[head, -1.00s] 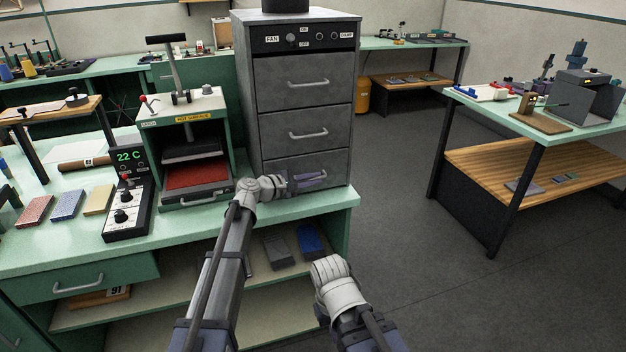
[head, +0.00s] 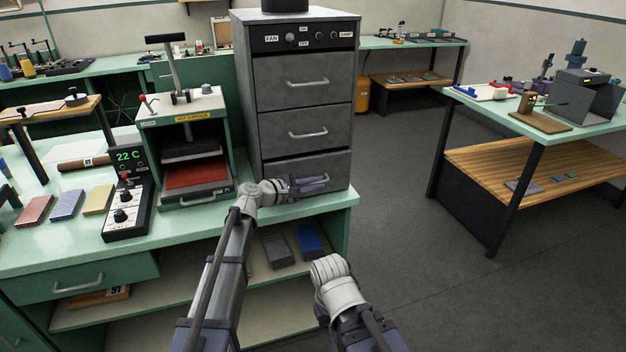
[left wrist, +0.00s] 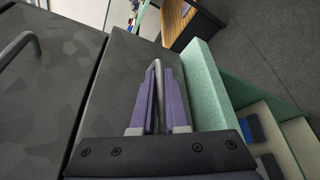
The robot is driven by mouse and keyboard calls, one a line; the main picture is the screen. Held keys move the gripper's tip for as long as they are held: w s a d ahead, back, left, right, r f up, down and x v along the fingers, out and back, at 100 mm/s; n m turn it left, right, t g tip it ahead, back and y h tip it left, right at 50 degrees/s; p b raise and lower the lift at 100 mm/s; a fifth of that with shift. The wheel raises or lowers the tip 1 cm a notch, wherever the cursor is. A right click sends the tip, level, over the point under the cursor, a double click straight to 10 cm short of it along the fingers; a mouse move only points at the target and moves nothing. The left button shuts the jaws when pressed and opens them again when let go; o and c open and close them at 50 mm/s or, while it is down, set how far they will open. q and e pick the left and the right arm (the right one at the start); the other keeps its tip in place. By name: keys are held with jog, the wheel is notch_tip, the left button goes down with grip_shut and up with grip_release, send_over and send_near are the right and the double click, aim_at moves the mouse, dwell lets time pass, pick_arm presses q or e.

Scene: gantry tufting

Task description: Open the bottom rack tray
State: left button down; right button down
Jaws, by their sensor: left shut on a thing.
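The grey rack cabinet (head: 305,95) stands on the green bench, with three stacked tray fronts and bar handles. The bottom rack tray (head: 335,166) is the lowest one, just above the bench top; it looks shut or nearly so. My left gripper (head: 310,185) is in front of it. In the left wrist view its purple fingers (left wrist: 158,98) are shut on the bottom tray's metal handle (left wrist: 156,68), which runs between them. The fingers partly hide the handle and tray front in the head view. My right wrist shows low in the middle; its fingers are not visible.
The hot press (head: 190,140) stands directly left of the cabinet. The control box (head: 126,195) and coloured blocks lie further left on the bench (head: 190,228). A lower shelf holds grey and blue blocks. Floor to the right is clear up to another bench (head: 545,130).

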pick_arm(q)
jog(key=s+d, duration=0.2)
jog(key=s, duration=0.7)
jog(key=s+d, duration=0.3)
jog(key=s, duration=0.6)
jog(key=shift+d, duration=0.35)
jog(key=c, duration=1.2)
grip_release()
jog(key=shift+w, duration=0.1)
jog(key=shift+r, duration=0.15)
notch_tip(320, 180, up, 10)
jog(key=p, duration=1)
